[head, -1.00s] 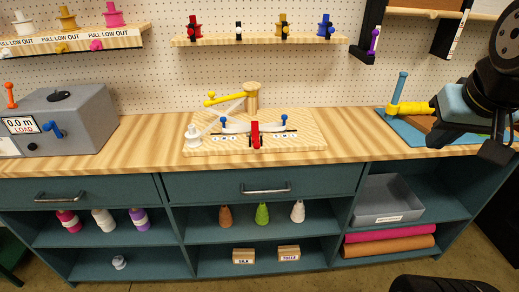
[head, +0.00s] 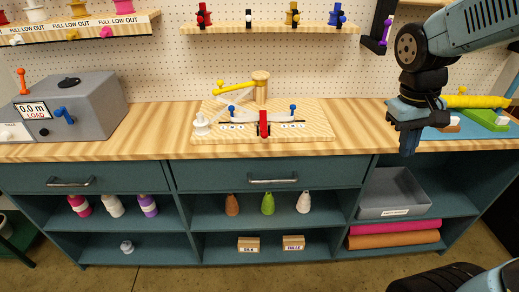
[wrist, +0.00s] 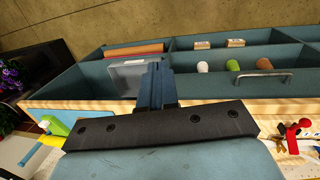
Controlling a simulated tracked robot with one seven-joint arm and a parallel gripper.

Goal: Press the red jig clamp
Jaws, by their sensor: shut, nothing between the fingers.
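The red jig clamp (head: 263,124) stands upright at the front middle of the wooden jig board (head: 318,122) on the counter. It also shows at the right edge of the wrist view (wrist: 294,130). My gripper (head: 408,148) hangs at the counter's front edge, well to the right of the clamp, pointing down. Its fingers are together and empty. In the wrist view the shut fingers (wrist: 157,85) point toward the shelves below the counter. The gripper is apart from the clamp.
Two blue-knobbed levers (head: 292,108) flank the clamp, with a yellow-handled arm (head: 236,84) and a wooden post (head: 261,86) behind. A white knob (head: 200,124) stands at the board's left. A grey load box (head: 85,103) is far left.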

